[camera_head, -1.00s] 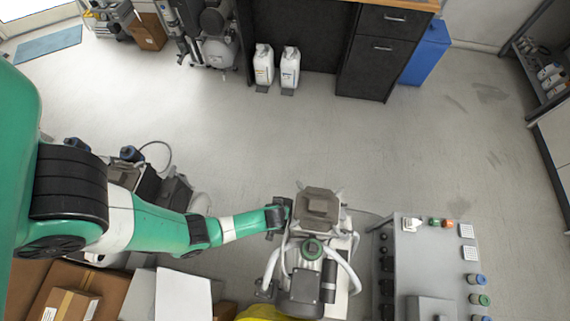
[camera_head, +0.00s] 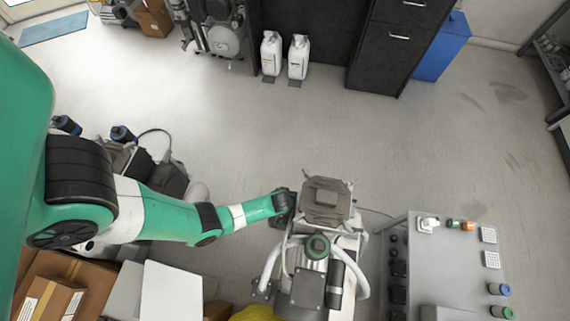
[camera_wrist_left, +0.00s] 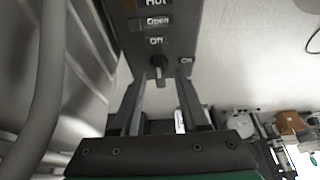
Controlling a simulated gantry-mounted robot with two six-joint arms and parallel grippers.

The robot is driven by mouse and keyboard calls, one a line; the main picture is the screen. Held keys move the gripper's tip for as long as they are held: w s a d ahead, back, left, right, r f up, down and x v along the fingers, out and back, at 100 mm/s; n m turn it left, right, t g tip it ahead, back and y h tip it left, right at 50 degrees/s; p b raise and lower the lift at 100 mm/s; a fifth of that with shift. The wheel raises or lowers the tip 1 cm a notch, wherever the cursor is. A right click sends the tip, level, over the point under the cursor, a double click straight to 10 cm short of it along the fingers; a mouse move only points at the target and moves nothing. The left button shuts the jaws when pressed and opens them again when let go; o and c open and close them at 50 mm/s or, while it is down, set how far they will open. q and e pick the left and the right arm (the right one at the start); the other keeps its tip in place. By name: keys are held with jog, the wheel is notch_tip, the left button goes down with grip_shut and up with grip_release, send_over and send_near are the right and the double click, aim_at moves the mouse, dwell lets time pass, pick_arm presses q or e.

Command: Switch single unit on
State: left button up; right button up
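The compressor unit (camera_head: 315,248), with a grey square top and a green-rimmed round part, stands at the lower middle of the head view. My left gripper (camera_head: 285,204) is at its left side. In the left wrist view, a dark grey switch panel (camera_wrist_left: 177,30) has the labels Hot, Open, Off and On. A dark rotary knob (camera_wrist_left: 158,68) sits below Off, with On to its right. My left gripper (camera_wrist_left: 160,82) is open, its two fingertips on either side of the knob. I cannot tell whether they touch it. My right gripper is not in view.
A grey control table (camera_head: 455,255) stands just right of the unit. Cardboard boxes (camera_head: 45,300) and a white box (camera_head: 172,292) lie at lower left. Two white bottles (camera_head: 298,57) stand by the dark cabinet (camera_head: 385,50). The floor in the middle is clear.

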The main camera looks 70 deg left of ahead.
pick_arm(q)
grip_shut()
jog(key=shift+m, duration=0.3)
jog(key=m+t+p, duration=0.1)
jog(key=m, duration=0.1)
jog(key=shift+s+r+m+h, duration=0.1)
jog(key=shift+m+h, duration=0.2)
jog(key=m+t+h+p, duration=0.1)
jog(key=m, duration=0.2)
jog(key=shift+a+m, duration=0.15)
jog(key=shift+m, duration=0.25)
jog(key=m+h, duration=0.1)
jog(key=m, duration=0.1)
jog(key=shift+m, duration=0.3)
jog(key=m+h, duration=0.1)
jog(key=m, duration=0.1)
jog(key=m+h+b, duration=0.1)
jog(key=m, duration=0.1)
jog(key=shift+a+t+b, duration=0.2)
jog(key=shift+t+b, duration=0.1)
jog(key=shift+m+h, duration=0.3)
jog(key=shift+m, duration=0.7)
jog(key=shift+m+g+h, duration=0.3)
jog(key=shift+m+g, duration=0.1)
jog(key=shift+m, duration=0.7)
